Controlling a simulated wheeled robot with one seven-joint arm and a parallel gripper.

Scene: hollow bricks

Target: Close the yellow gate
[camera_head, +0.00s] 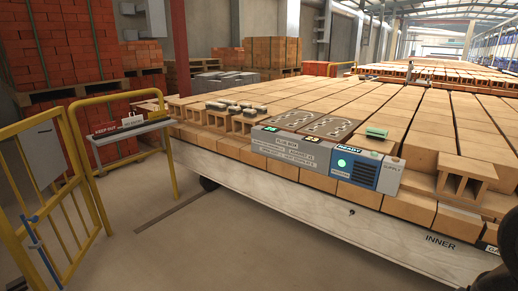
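A yellow tubular gate (75,190) stands at the left edge, partly cut off by the frame. It has slanted bars, a grey plate (40,145) near its top and a blue upright part (38,245) on its near side. A second yellow rail frame (174,172) adjoins it to the right, with a grey shelf (130,131) across it. I cannot tell whether the gate is latched or how far it stands open. My gripper is not in view.
A long pale-sided bed (300,220) loaded with tan hollow bricks (465,170) fills the middle and right. A grey control box (340,165) with a lit green button sits on its near edge. Red brick stacks (60,45) stand behind the rails. Bare floor (190,250) lies in front.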

